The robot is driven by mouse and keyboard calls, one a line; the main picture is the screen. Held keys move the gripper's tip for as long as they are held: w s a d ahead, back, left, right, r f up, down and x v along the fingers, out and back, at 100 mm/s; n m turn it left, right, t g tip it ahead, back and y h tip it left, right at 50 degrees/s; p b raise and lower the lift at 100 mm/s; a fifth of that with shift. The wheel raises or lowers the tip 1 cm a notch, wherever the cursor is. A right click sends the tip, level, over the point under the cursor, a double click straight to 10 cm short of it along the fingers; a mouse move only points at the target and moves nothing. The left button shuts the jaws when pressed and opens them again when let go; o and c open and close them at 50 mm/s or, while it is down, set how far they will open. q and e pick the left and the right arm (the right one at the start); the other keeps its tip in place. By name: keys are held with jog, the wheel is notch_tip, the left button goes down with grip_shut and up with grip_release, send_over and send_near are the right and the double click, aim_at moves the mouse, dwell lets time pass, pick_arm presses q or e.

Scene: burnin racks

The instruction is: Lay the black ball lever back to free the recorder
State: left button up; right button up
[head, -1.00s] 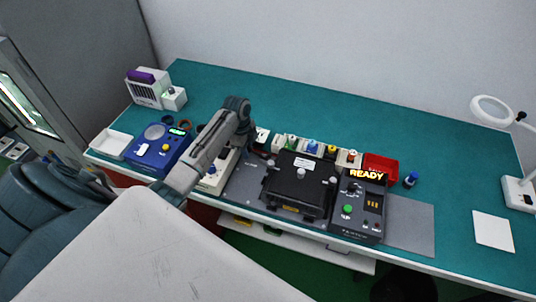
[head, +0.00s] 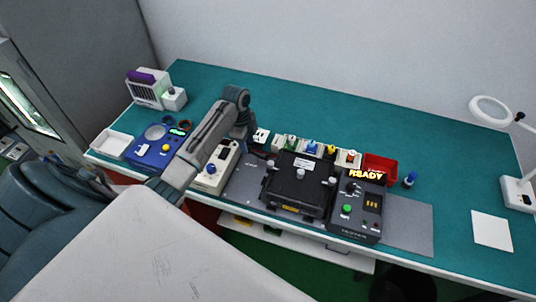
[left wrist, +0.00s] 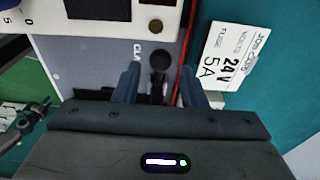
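In the left wrist view the black ball (left wrist: 159,60) of the lever shows above a dark stem, over a grey plate marked "CLA", the rest of the word hidden. My left gripper (left wrist: 159,75) is open, with one finger on each side of the lever and a visible gap to each. In the head view my left gripper (head: 246,132) points down beside the black recorder (head: 292,190), on its left; the lever is hard to make out there. The recorder sits on the grey fixture plate (head: 246,183). My right gripper is not in view.
A cream box (head: 213,177) with a blue knob stands left of the plate. A job card (left wrist: 229,52) reads 24V, 5A; a red wire runs beside it. The tester (head: 357,208), showing READY, stands right of the recorder. Several coloured parts and a red bin (head: 381,168) stand behind.

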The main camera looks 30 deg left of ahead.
pick_arm(q)
jog(key=shift+r, duration=2.5)
